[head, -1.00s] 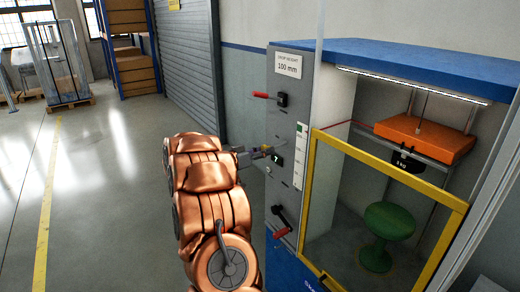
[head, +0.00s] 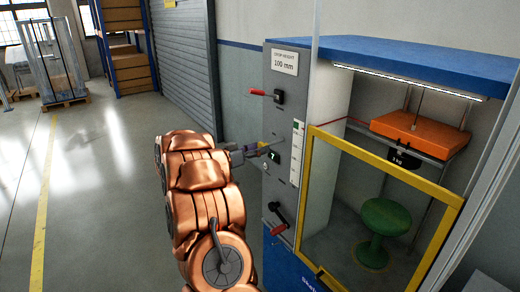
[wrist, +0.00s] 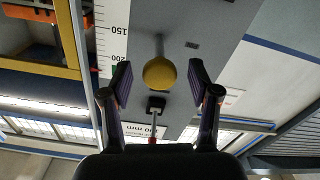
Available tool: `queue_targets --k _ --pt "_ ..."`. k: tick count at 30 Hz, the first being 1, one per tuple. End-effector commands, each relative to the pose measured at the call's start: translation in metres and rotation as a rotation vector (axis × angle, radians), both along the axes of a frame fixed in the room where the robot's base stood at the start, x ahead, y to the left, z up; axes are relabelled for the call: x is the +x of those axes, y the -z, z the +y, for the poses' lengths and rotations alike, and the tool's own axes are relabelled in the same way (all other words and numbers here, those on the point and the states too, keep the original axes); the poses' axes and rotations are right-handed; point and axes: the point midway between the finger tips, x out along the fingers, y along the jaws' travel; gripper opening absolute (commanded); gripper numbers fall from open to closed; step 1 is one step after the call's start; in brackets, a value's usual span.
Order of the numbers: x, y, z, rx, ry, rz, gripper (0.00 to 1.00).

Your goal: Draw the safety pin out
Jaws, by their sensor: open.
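The safety pin shows as a yellow ball knob (wrist: 160,74) on a thin shaft against the grey panel in the wrist view. My gripper (wrist: 159,82) is open, with one dark finger pad on each side of the knob. Gaps show between the knob and both pads.
A red-handled lever (head: 262,93) sticks out above my gripper and another (head: 278,229) below it. To the right, a yellow-framed guard (head: 385,165) fronts a green stool (head: 385,220) under an orange weight block (head: 418,133). Open floor lies left.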

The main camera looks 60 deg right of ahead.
Motion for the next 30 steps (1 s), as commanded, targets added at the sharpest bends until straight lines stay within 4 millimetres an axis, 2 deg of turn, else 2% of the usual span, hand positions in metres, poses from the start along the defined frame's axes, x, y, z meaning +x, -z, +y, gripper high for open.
queue_targets --k 18,24,30 --pt "0.038 0.001 0.082 0.001 -0.002 -0.001 0.61" --pt "0.044 0.000 0.096 0.001 -0.001 -0.001 0.61" --pt "0.045 0.000 0.100 0.000 0.001 0.001 0.61"
